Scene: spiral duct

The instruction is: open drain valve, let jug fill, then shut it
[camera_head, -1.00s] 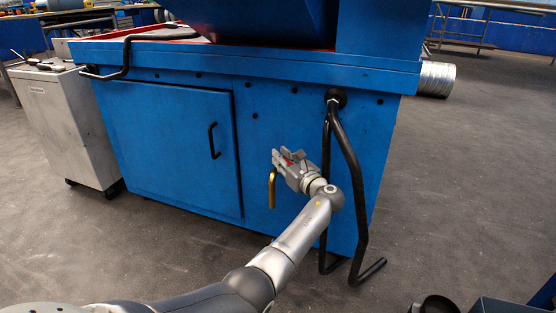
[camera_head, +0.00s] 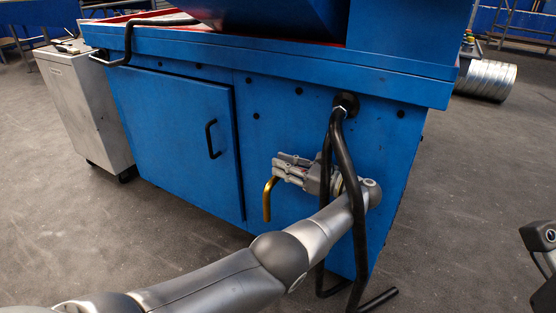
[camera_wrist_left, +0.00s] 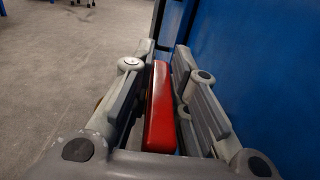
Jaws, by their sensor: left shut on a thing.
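My left gripper (camera_head: 285,167) is at the front panel of the blue machine, its fingers pointing left. It is shut on the red valve handle (camera_wrist_left: 160,108), which lies lengthwise between the fingers in the left wrist view. In the head view the fingers hide the handle and the valve body. The brass drain spout (camera_head: 268,200) bends downward just below the fingertips. No jug shows in either view. My right gripper's fingertips are not in view.
The blue machine (camera_head: 290,140) has a closed cabinet door (camera_head: 170,140) left of the valve. Bent black bars (camera_head: 343,150) hang close beside my left wrist. A grey cabinet (camera_head: 85,105) stands at left. A metal duct (camera_head: 487,79) lies at back right. The foreground floor is open.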

